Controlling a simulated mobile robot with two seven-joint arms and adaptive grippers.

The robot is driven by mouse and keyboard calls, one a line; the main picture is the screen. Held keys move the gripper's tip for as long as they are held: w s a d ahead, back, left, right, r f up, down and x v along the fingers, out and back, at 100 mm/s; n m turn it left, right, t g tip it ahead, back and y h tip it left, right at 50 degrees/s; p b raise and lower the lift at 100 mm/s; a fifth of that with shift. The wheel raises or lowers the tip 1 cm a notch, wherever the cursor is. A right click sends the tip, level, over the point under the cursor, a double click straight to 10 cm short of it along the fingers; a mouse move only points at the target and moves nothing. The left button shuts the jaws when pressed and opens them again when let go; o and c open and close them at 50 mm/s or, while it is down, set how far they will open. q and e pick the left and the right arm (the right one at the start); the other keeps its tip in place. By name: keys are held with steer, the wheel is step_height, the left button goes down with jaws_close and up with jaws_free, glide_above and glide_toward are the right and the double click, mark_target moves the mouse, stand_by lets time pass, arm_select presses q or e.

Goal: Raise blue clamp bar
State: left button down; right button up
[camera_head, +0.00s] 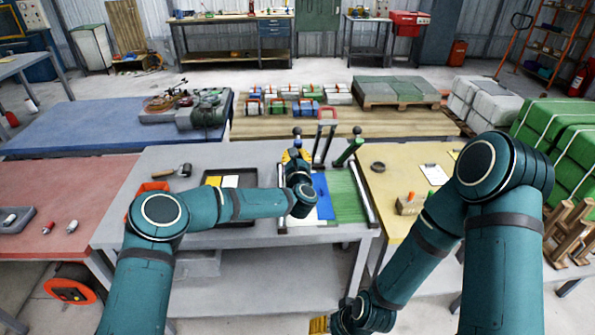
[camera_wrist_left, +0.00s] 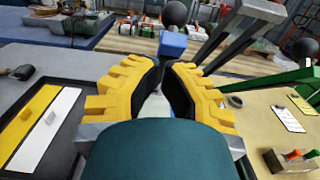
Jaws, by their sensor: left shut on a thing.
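The blue clamp bar (camera_wrist_left: 173,45) shows as a blue block at my left fingertips in the left wrist view, with a dark round knob (camera_wrist_left: 175,12) above it. In the head view only a small part of it shows beside the gripper. My left gripper (camera_head: 295,153) is over the back left of the sack fixture. Its yellow fingers (camera_wrist_left: 166,68) are shut on the blue clamp bar; the exact contact is partly hidden. My right gripper (camera_head: 319,324) hangs low at the bottom edge of the head view, mostly hidden, away from the fixture.
A grey lever frame with a red handle (camera_head: 327,112) and a green bar (camera_head: 350,152) stand close to the right of my left gripper. A green ribbed panel (camera_head: 347,198) lies on the fixture. A black tray (camera_head: 237,181) lies left. The yellow table (camera_head: 390,205) is right.

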arm_select(q)
steer(key=s, duration=1)
steer(key=s+a+f+m+g+h+b, duration=0.1)
steer(key=s+f+m+g+h+b, duration=0.2)
steer(key=s+f+m, duration=0.6)
steer(key=s+a+f+m+g+h+b, duration=0.1)
steer(key=s+a+f+m+g+h, duration=0.25)
steer(key=f+m, duration=0.8)
steer(key=s+a+f+m+g+y+b, duration=0.1)
steer(key=s+a+f+m+g, duration=0.2)
steer(key=s, duration=0.3)
steer(key=s+a+f+m+g+b, duration=0.1)
steer(key=s+a+f+m+g, duration=0.2)
steer(key=s+m, duration=0.3)
steer(key=s+a+f+m+g+y+b, duration=0.1)
steer(key=s+a+f+m+g, duration=0.2)
steer(key=s, duration=0.5)
steer(key=shift+a+f+m+g+y, duration=0.3)
steer(key=shift+a+m+g+y, duration=0.05)
steer(key=shift+a+m, duration=0.5)
